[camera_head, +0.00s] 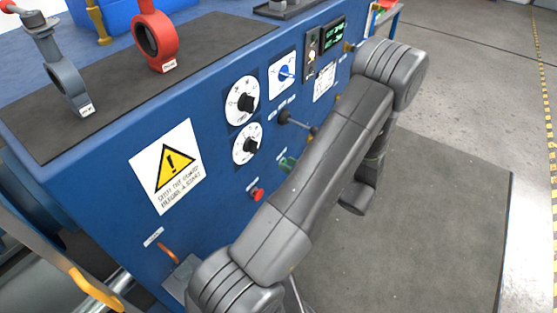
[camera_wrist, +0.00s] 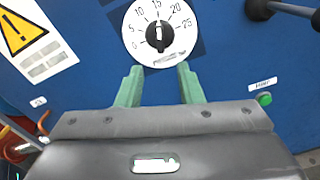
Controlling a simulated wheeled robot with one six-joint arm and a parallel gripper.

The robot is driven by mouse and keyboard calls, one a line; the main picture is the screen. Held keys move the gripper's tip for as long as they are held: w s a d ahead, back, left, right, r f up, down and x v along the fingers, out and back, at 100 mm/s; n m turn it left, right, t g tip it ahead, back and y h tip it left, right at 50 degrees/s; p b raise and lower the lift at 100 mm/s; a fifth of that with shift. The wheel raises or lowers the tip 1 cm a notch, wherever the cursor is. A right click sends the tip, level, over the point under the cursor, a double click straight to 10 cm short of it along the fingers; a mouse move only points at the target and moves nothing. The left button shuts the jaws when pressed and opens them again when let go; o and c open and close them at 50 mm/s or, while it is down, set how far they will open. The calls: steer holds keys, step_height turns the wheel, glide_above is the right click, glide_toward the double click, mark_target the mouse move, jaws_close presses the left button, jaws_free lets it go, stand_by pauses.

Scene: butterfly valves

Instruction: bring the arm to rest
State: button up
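My gripper (camera_wrist: 160,82) shows in the wrist view with two green fingers spread apart and nothing between them. It faces the blue panel (camera_wrist: 225,75), just below a white dial (camera_wrist: 158,58) with a black knob, whose pointer is near 15. Whether the fingertips touch the panel cannot be told. In the head view my arm stretches across the right part of the panel front, and my gripper cannot be made out clearly behind it.
The blue bench front (camera_head: 100,190) carries two dials, a blue switch (camera_head: 286,73), a lever (camera_head: 297,122), a red button (camera_head: 257,194) and a warning sign (camera_head: 168,167). Red (camera_head: 155,42) and grey (camera_head: 62,75) valves stand on top. The floor mat (camera_head: 440,230) at right is clear.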

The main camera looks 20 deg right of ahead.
mark_target(257, 149)
steer(key=shift+s+d, duration=0.45)
steer(key=shift+s, duration=0.1)
steer(key=p+x, duration=0.1)
steer(key=x, duration=1.3)
steer(key=shift+s, duration=0.1)
steer(key=shift+a, duration=0.1)
steer(key=shift+n, duration=0.9)
steer(key=n+b, duration=0.1)
steer(key=n, duration=0.2)
steer(key=n+b, duration=0.1)
steer(key=n, duration=0.4)
stand_by(1.1)
stand_by(0.5)
